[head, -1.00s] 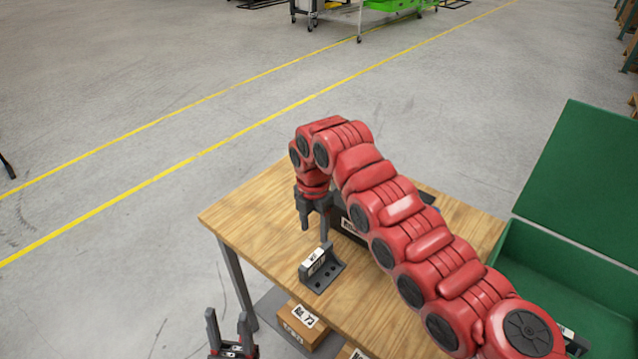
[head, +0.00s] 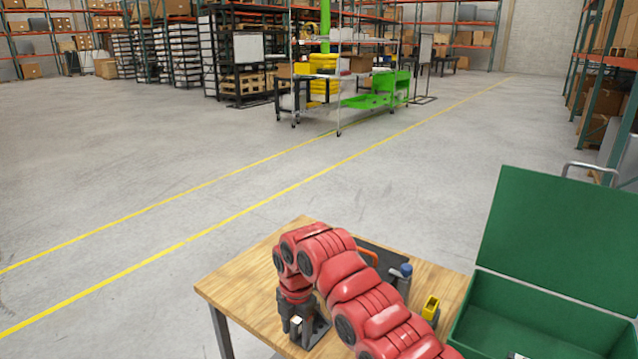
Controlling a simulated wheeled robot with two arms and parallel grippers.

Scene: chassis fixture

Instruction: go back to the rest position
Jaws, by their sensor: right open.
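My right gripper (head: 297,335) points down over the left part of the wooden table (head: 240,287). It is open. A dark bracket (head: 320,328) stands on the table right beside and partly behind the gripper. Whether the fingers touch it cannot be told. My red right arm runs from the gripper to the bottom edge and hides much of the table's middle. My left gripper is out of the picture.
A yellow block-like item (head: 431,307), a blue-topped item (head: 405,271) and an orange handle (head: 370,257) are behind my arm. An open green case (head: 560,235) stands right of the table. Floor beyond the table is clear up to a green-and-metal cart (head: 375,100).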

